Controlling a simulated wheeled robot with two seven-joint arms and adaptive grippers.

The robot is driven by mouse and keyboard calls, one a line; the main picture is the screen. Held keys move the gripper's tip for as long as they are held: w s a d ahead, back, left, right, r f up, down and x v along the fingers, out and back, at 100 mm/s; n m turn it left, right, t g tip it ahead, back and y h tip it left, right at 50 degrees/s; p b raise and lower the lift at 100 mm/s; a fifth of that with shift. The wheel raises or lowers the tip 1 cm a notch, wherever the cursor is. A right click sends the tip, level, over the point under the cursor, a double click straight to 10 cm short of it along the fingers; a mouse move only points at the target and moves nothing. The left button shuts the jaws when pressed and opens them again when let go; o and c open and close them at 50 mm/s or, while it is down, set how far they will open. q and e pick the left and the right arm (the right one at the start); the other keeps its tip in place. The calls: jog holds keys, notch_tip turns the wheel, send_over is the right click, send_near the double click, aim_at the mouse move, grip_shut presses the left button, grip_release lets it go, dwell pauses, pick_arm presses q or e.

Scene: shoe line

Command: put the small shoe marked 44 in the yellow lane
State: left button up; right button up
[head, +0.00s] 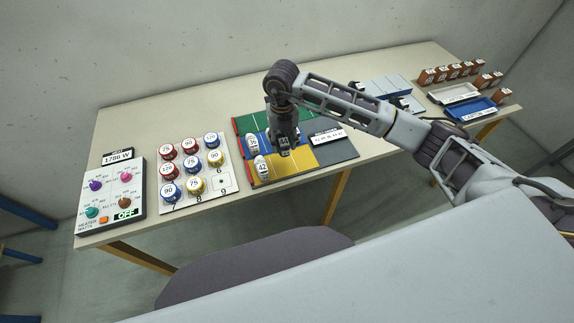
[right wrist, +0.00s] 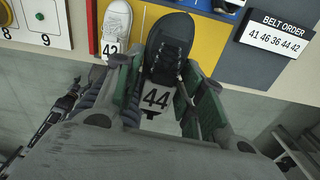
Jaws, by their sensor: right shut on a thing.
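The small dark grey shoe marked 44 (right wrist: 168,50) is between the fingers of my right gripper (right wrist: 160,97), which is shut on its labelled heel end. The shoe is over the yellow lane (right wrist: 208,40), beside the white shoe marked 42 (right wrist: 116,22). I cannot tell whether its sole touches the lane. In the head view my right gripper (head: 285,152) is low over the yellow lane (head: 301,157) and hides most of the held shoe. The white shoe marked 42 (head: 261,167) stands at the lane's left end. My left gripper is not in view.
A white shoe marked 36 (head: 252,144) stands in the blue lane, with the green lane (head: 250,121) behind. The belt order sign (head: 327,135) lies to the right. A spool board (head: 222,182) and a heater panel (head: 118,195) are left. Trays (head: 452,93) and brown boxes are far right.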

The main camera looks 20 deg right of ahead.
jog(key=shift+d+n, duration=0.15)
jog(key=shift+n, duration=0.35)
dwell(0.3)
jog(key=shift+f+p, duration=0.55)
jog(key=shift+f, duration=2.6)
jog(key=shift+f, duration=1.45)
jog(key=shift+f+p, duration=0.3)
jog(key=shift+f, duration=0.15)
jog(key=shift+f, duration=0.15)
